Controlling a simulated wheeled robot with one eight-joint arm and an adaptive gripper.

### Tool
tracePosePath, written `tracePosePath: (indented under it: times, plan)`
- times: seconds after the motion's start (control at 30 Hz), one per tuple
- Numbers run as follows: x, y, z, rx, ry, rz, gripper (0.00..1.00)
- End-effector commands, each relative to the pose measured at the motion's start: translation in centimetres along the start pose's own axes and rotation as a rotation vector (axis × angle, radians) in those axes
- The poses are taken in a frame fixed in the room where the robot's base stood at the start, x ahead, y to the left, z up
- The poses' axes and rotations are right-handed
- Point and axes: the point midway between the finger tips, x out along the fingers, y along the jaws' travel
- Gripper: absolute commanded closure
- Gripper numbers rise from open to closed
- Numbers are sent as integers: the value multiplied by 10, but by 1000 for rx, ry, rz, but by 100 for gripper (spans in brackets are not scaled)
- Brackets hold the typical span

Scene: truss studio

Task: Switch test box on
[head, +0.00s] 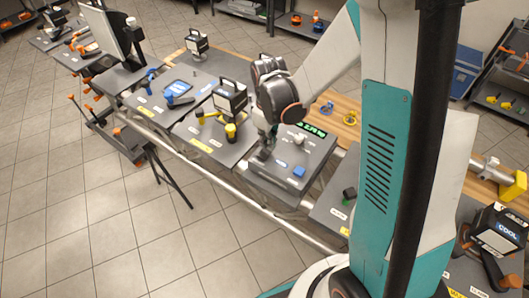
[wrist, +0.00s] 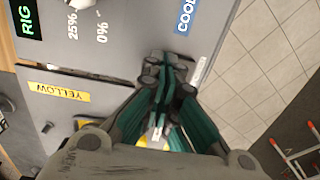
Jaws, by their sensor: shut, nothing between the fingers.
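A grey control box (head: 316,157) with a green lit display (head: 312,130) stands on the bench under my gripper; its display reads "RIG" in the wrist view (wrist: 27,18). My gripper (wrist: 166,68) is shut and empty, fingertips close over the box's edge beside a small white label (wrist: 199,72) that I cannot read. The fingers hide what is beneath them; I see no switch, and cannot tell contact.
Left of the box, a neighbouring panel has a "YELLOW" label (wrist: 58,91) and a yellow-capped item (head: 230,131). A dark handled box (head: 229,98) stands behind it. The tiled floor (head: 110,215) in front is open.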

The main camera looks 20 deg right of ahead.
Motion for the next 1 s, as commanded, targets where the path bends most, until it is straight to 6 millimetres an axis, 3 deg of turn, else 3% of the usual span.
tracePosePath:
  times: [0.67, 1.0]
  plan:
    - [10, 0, 0, 0, 0, -1, 100]
    - [-6, 0, 0, 0, 0, 0, 100]
